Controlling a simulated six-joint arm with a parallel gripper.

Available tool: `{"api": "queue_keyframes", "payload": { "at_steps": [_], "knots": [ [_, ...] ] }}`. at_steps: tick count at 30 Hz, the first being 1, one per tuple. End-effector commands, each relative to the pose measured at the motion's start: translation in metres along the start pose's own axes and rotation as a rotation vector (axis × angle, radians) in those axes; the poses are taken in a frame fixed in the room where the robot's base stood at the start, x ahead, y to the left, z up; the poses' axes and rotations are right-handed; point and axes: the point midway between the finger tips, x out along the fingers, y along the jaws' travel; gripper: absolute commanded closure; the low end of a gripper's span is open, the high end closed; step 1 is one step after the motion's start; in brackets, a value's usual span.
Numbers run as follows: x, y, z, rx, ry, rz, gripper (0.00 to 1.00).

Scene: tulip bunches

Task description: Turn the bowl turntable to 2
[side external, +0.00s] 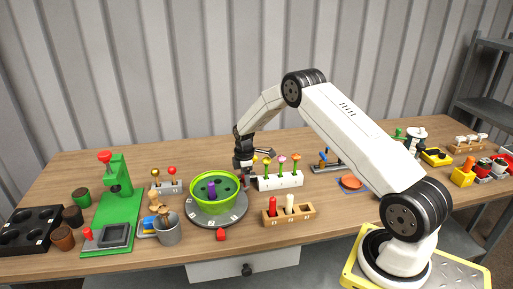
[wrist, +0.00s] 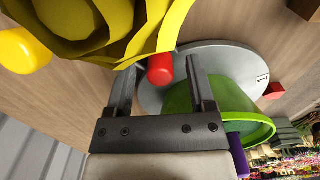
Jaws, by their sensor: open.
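The bowl turntable is a grey disc (side external: 233,215) with a lime-green bowl (side external: 218,206) on it. A purple piece (side external: 212,188) stands in the bowl. In the wrist view the disc (wrist: 215,58) and bowl (wrist: 235,118) are partly hidden by my gripper. A red knob (wrist: 160,70) shows at the disc's edge, between my fingers. My gripper (side external: 243,176) is open at the back right of the bowl; its fingers (wrist: 158,76) are on either side of the knob, and I cannot tell whether they touch it. A small red block (side external: 221,234) sits at the disc's front edge. The disc's marks are too small to read.
A white flower holder (side external: 280,182) with several tulips stands close on the right; a yellow bloom (wrist: 85,30) looms near my fingers. A wooden peg block (side external: 289,214) is in front right. A grey cup (side external: 167,229) and green press (side external: 117,205) are left.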

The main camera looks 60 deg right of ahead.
Motion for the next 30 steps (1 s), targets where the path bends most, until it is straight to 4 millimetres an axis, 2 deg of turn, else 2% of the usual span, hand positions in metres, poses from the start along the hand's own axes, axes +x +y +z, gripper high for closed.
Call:
{"api": "queue_keyframes", "payload": {
  "at_steps": [5, 18, 22, 30],
  "knots": [
    [-0.014, 0.001, 0.000, 0.000, 0.001, 0.001, 0.30],
    [-0.066, 0.000, 0.000, 0.000, 0.000, 0.001, 0.30],
    [-0.073, 0.000, 0.000, 0.000, 0.000, 0.000, 0.30],
    [-0.075, 0.000, 0.001, 0.000, -0.001, -0.001, 0.30]
  ]
}}
